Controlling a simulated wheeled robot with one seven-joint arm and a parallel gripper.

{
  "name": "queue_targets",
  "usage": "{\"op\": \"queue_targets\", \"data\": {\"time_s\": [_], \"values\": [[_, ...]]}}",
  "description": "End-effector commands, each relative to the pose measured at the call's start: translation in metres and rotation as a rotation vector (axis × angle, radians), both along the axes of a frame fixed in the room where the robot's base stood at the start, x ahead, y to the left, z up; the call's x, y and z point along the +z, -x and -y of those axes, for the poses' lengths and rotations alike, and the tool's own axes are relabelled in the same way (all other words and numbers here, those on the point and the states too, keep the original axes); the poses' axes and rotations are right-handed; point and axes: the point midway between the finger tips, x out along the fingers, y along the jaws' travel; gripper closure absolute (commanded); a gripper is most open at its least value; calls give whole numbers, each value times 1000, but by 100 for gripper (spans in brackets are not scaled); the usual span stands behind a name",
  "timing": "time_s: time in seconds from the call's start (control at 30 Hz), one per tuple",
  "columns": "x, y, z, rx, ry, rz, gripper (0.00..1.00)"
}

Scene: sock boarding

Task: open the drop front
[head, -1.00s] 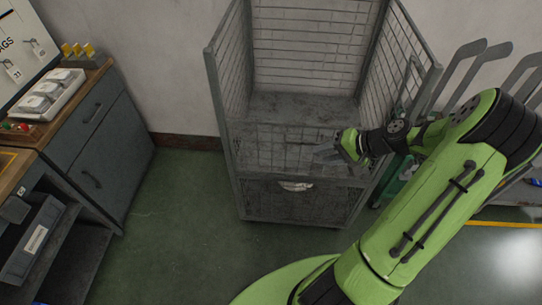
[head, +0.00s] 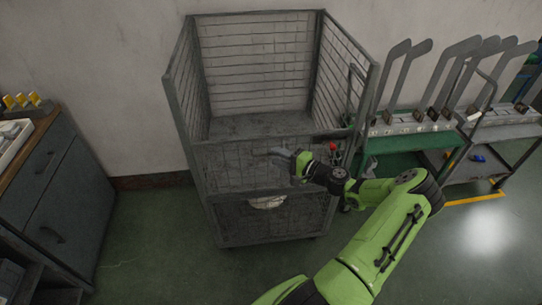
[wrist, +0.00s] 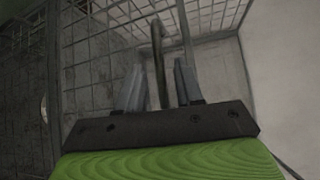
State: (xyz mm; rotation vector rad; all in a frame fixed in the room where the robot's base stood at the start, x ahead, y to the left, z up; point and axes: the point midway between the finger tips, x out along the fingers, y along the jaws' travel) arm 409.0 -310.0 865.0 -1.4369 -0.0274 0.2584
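The wire-mesh cage (head: 186,85) stands against the wall, with its drop front (head: 225,165) upright across the front. A pale rounded patch (head: 268,202) shows on the lower front panel. My gripper (head: 283,155) is just below the top edge of the front, right of its middle. In the wrist view its two grey fingers stand apart, with a dark upright bar, bent at the top (wrist: 157,45), between them. I cannot tell whether the fingers touch this bar. Mesh (wrist: 95,45) fills the left of that view.
A grey cabinet (head: 55,200) stands at the left. At the right are a green stand (head: 385,145) with several grey upright boards and a grey trolley (head: 470,170). A small red knob (head: 333,147) shows near the cage's right front.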

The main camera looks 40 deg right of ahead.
Motion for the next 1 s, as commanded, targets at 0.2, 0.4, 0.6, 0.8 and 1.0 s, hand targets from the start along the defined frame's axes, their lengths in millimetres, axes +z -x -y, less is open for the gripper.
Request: {"op": "queue_targets", "data": {"time_s": [0.2,0.4,0.6,0.8,1.0], "values": [[-5,-31,-6,0,1,-1,64],[-5,-35,-7,-1,-1,-1,64],[-5,-34,-7,-1,0,-1,81],[-5,-34,-7,0,0,-1,100],[-5,-34,-7,0,0,-1,100]]}}
